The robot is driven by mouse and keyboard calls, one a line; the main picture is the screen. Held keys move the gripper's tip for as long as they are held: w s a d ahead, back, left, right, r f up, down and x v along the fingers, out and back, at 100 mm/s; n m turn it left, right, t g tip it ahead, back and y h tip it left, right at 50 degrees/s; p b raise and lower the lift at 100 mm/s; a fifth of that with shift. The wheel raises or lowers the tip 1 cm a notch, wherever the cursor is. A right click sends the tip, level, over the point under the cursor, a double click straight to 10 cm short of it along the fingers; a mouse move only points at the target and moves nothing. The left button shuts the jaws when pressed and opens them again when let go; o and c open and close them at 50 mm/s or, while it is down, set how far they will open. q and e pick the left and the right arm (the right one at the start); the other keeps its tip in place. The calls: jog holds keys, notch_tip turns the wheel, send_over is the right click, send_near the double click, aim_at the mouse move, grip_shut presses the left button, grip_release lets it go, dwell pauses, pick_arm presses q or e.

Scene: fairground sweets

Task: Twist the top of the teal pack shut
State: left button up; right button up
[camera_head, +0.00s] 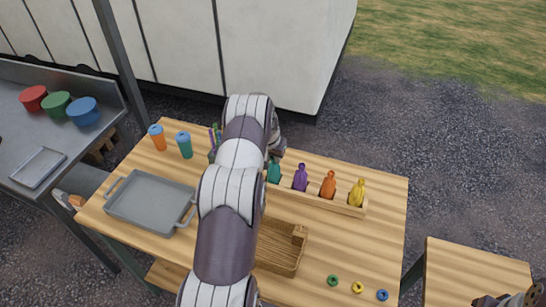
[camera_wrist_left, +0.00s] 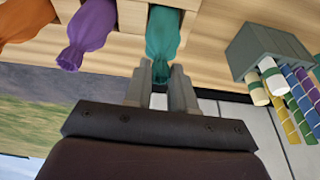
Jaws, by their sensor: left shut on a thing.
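The teal pack (camera_head: 274,171) stands at the left end of a wooden rack (camera_head: 330,201) in the head view, partly hidden by my left arm. In the left wrist view the teal pack (camera_wrist_left: 163,32) narrows to a gathered neck. My left gripper (camera_wrist_left: 162,76) is shut on that neck, with a fingertip on either side. The fingers' hold is hidden behind the arm in the head view. A dark part of my right arm (camera_head: 510,297) shows at the lower right corner; its fingers cannot be made out.
Purple (camera_head: 300,178), orange (camera_head: 328,185) and yellow (camera_head: 357,193) packs stand along the rack. A holder (camera_wrist_left: 268,52) with striped sticks is close beside my left gripper. A grey tray (camera_head: 150,203), two cups and a wicker basket (camera_head: 280,246) share the table.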

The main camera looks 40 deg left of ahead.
pick_arm(q)
jog(key=shift+f+m+b, duration=0.25)
jog(key=shift+m+b, duration=0.45)
jog(key=shift+b, duration=0.25)
jog(key=m+h+b, duration=0.1)
jog(key=m+b, duration=0.2)
jog(key=b, duration=0.1)
jog(key=shift+m+h, duration=0.3)
jog(key=m+h+b, duration=0.1)
jog(key=m+b, duration=0.2)
jog(key=b, duration=0.1)
jog(key=shift+m, duration=0.3)
jog(key=shift+r+m, duration=0.2)
jog(key=shift+m, duration=0.6)
jog(key=o, duration=0.7)
